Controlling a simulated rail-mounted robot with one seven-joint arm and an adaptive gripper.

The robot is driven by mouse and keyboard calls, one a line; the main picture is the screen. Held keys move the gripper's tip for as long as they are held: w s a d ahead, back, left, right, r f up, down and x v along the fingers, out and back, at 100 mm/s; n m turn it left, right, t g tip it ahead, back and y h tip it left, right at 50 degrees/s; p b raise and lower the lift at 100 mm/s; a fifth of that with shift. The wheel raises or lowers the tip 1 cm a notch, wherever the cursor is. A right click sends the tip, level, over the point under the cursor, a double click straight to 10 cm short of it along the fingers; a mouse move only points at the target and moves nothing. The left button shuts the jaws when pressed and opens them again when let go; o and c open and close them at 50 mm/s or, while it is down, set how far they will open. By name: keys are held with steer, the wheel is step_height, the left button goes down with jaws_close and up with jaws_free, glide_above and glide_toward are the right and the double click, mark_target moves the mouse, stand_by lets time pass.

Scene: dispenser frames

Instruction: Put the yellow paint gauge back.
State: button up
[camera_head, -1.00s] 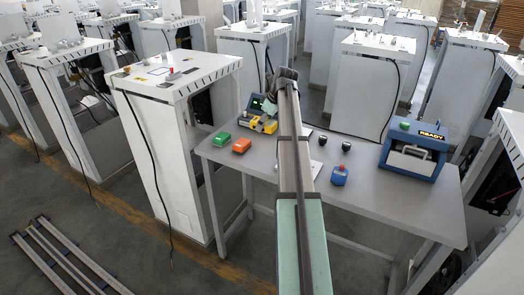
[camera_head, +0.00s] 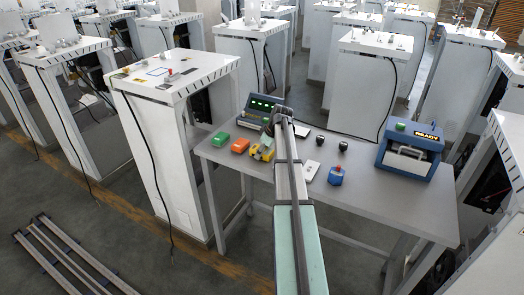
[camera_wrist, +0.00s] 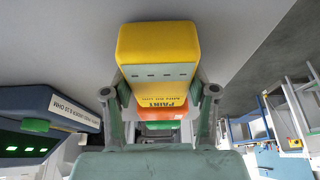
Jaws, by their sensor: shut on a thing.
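The yellow paint gauge (camera_head: 258,154) is a small block near the left front of the grey table in the head view. In the wrist view the yellow paint gauge (camera_wrist: 158,50) has "PAINT" printed on it and fills the space between my fingertips. My gripper (camera_wrist: 160,95) is shut on it, one finger on each side. In the head view my gripper (camera_head: 268,135) is partly hidden by my arm. I cannot tell whether the gauge touches the table. A blue dock (camera_head: 246,117) with green lights stands just behind; its labelled edge (camera_wrist: 50,103) shows at left in the wrist view.
A green block (camera_head: 219,139) and an orange block (camera_head: 240,146) lie left of the yellow gauge. A blue block (camera_head: 336,176), a white flat item (camera_head: 310,172) and two black pieces stand to the right. A blue machine reading READY (camera_head: 410,152) stands far right. White cabinets surround the table.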

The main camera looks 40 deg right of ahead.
steer(key=shift+f, duration=0.15)
steer(key=o, duration=1.4)
steer(key=shift+r, duration=0.25)
steer(key=b+v, duration=0.2)
steer(key=v, duration=1)
steer(key=shift+b, duration=0.4)
steer(key=shift+f, duration=0.1)
